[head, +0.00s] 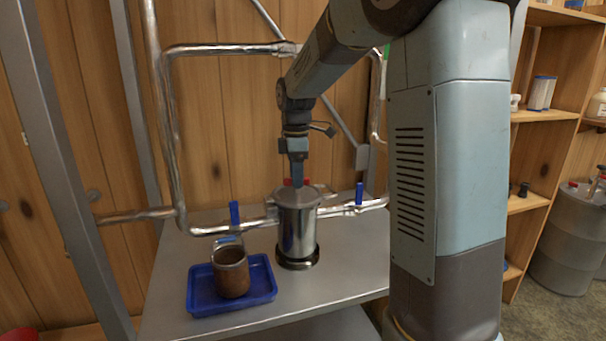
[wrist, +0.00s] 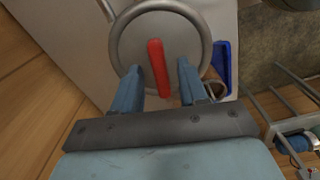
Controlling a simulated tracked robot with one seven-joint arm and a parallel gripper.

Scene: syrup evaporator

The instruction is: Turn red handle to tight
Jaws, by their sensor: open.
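The red handle (wrist: 157,70) is a bar lying across the round metal lid (wrist: 130,45) of a steel canister. In the wrist view it points nearly up and down the picture, tilted slightly. In the head view only a little red (head: 289,183) shows at the top of the canister (head: 297,228), partly behind my gripper. My gripper (head: 297,182) points down over the lid. In the wrist view my gripper (wrist: 160,78) is open, with one blue finger on each side of the handle's near part and visible gaps between. Whether the fingers reach down to handle height is unclear.
A blue tray (head: 262,283) holding a brown jar (head: 232,272) stands left of the canister on the grey table (head: 165,318). Metal pipes (head: 175,130) with blue valve levers (head: 234,214) run behind. Shelves (head: 545,118) and a barrel (head: 570,240) are at the right.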

